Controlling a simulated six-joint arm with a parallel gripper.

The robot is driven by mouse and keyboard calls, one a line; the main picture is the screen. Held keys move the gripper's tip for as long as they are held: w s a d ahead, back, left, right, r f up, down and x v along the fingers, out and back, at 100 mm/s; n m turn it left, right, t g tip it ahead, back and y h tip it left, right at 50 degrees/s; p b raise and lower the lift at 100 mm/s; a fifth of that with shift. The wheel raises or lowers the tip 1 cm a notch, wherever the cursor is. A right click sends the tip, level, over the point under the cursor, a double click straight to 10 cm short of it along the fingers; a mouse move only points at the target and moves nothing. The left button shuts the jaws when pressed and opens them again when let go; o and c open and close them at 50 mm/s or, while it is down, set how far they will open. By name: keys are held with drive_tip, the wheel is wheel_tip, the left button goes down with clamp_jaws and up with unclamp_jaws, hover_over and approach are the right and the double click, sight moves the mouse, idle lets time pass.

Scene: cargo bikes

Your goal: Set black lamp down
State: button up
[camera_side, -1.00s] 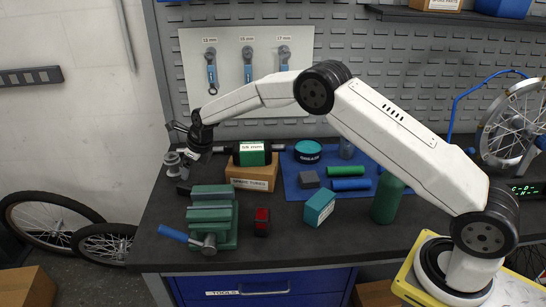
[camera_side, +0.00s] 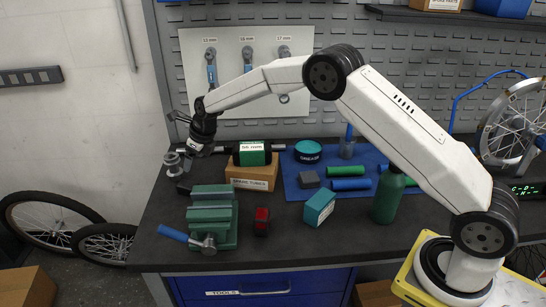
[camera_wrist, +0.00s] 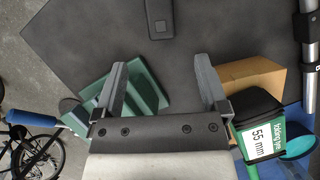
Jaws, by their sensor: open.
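The black lamp (camera_wrist: 159,18) lies on the dark bench top at the top edge of the wrist view, partly cut off, with a small square on its face. In the side view a small dark shape (camera_side: 184,188) left of the green vise appears to be it. My gripper (camera_wrist: 157,66) is open, with empty space between its fingers, and the lamp lies beyond the fingertips, apart from them. In the side view my gripper (camera_side: 190,160) hangs above the bench's left end; its fingertips are hard to make out there.
A spoke tubes box (camera_side: 252,184) bearing a green 55 mm item is to the right. A red-and-black lamp (camera_side: 262,222) sits right of the vise.

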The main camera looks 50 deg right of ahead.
drive_tip(key=s+d+r+n, duration=0.1)
drive_tip(key=s+d+n, duration=0.1)
drive_tip(key=s+n, duration=0.8)
drive_tip(key=s+d+n+g+h, duration=0.1)
drive_tip(key=s+d+n, duration=0.1)
drive_tip(key=s+n, duration=0.9)
drive_tip(key=s+d+r+n, duration=0.1)
drive_tip(key=s+d+n, duration=0.1)
drive_tip(key=s+n, duration=0.8)
drive_tip(key=s, duration=0.5)
drive_tip(key=shift+s+d+r+g+h, duration=0.25)
drive_tip(key=shift+s+r+g+h, duration=0.05)
drive_tip(key=shift+s+r+h, duration=0.1)
